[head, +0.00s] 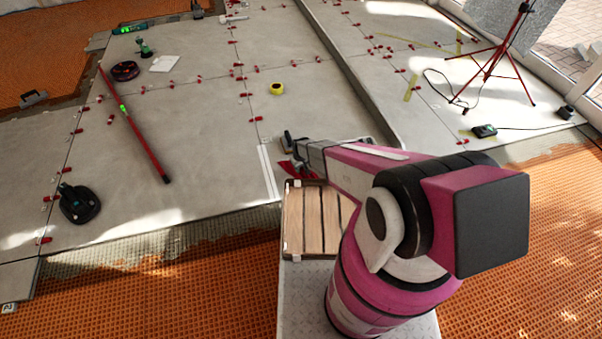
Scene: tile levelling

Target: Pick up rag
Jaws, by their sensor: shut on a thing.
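My gripper (290,142) is at the end of the pink and white arm, just beyond the far edge of the wooden-slatted tray. Its jaws are shut on a red piece that looks like the rag (286,166), which shows in dark red folds below and beside the fingers. The arm and gripper hide part of it, and I cannot tell whether it touches the tiles.
A slatted wooden tray (292,222) lies on my base's near side. A red level (135,127), a suction lifter (79,203), a yellow tape (276,88) and a white sheet (163,63) lie on the tiles. A red tripod (491,68) stands at right.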

